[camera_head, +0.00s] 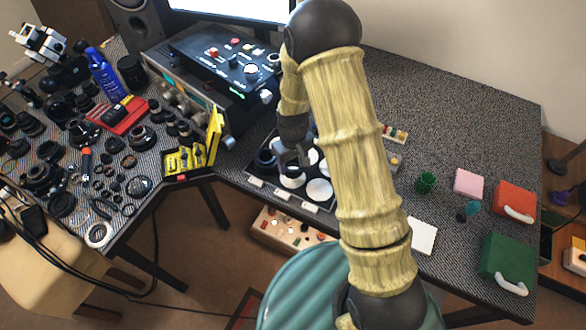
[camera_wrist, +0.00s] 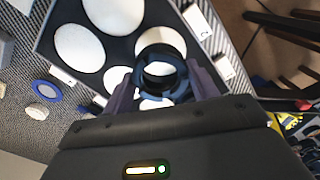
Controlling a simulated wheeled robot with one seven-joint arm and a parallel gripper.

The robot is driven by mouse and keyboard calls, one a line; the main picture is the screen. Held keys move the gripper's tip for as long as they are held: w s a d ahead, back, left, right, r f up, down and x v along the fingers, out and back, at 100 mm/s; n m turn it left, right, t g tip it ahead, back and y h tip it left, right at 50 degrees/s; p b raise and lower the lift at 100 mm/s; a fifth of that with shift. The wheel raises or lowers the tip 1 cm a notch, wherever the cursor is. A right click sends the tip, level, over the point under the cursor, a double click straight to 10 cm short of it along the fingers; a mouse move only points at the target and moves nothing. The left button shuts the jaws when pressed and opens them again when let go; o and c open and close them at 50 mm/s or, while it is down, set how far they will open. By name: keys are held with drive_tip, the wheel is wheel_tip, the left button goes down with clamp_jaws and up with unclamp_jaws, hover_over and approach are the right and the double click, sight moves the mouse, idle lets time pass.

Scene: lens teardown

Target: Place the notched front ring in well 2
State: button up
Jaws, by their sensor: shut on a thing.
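The dark notched ring (camera_wrist: 160,72) is between the two fingers of my gripper (camera_wrist: 164,92) in the wrist view. My gripper is shut on it, and a white round well floor shows through its opening. The dark tray (camera_wrist: 60,12) below has several white round wells and pale labels along its edge; I cannot read the numbers. In the head view my gripper (camera_head: 293,158) points down over the tray (camera_head: 328,207). The ring is mostly hidden there by the gripper. I cannot tell whether it touches the tray.
A yellow case (camera_head: 190,158) stands open left of the tray, and a control box (camera_head: 228,62) stands behind. Lens parts crowd the left table. A green cup (camera_head: 426,181), pink pad (camera_head: 468,183), red box (camera_head: 514,201) and green box (camera_head: 507,262) are at the right. The back right table is clear.

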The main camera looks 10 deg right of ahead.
drive_tip(key=shift+a, duration=0.1)
drive_tip(key=shift+f, duration=1.9)
drive_tip(key=shift+f, duration=0.15)
drive_tip(key=o, duration=1.4)
wheel_tip(320, 180, up, 12)
drive_tip(key=shift+r+b, duration=0.2)
drive_tip(key=shift+b, duration=0.1)
